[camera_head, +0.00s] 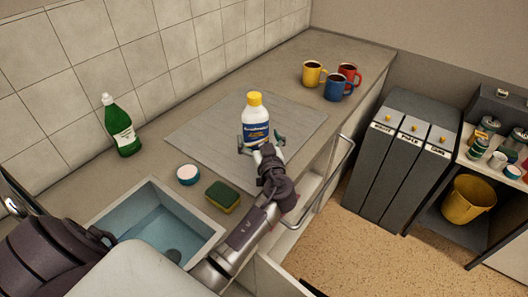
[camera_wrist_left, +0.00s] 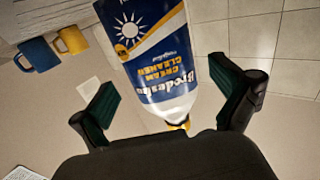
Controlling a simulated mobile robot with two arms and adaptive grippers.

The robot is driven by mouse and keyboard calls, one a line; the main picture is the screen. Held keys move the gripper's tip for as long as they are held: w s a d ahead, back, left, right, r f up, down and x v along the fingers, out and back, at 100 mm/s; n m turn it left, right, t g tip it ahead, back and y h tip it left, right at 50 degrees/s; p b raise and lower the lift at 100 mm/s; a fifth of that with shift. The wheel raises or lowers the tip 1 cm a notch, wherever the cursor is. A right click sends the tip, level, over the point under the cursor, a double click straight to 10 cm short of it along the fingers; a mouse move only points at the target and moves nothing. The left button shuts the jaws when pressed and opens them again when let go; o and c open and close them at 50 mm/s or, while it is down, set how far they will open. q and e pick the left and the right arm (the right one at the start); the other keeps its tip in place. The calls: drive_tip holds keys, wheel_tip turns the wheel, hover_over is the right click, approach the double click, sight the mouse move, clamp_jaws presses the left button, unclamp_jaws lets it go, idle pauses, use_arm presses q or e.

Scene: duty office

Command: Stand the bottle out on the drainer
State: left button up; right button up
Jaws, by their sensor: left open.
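The white bottle with a blue label and yellow cap (camera_head: 256,121) stands upright on the grey ribbed drainer (camera_head: 196,134). In the left wrist view the bottle (camera_wrist_left: 150,50) appears upside down, its label reading as cream cleaner. My left gripper (camera_head: 260,143) is open at the near side of the bottle, low down, with a finger to each side. In the left wrist view its green-padded fingers (camera_wrist_left: 166,100) are spread with gaps either side of the bottle. My right gripper is not in view.
A green bottle (camera_head: 121,127) stands left of the drainer. A sponge (camera_head: 222,197) and small round tub (camera_head: 188,175) lie near the sink (camera_head: 128,206). Yellow (camera_head: 312,75), blue (camera_head: 335,89) and red (camera_head: 350,72) mugs stand behind right. The drainer has free room around the bottle.

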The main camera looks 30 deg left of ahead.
use_arm(q)
drive_tip(key=b+v, duration=0.2)
drive_tip(key=v, duration=0.5)
drive_tip(key=shift+f, duration=0.1)
drive_tip(key=shift+s+d, duration=0.45)
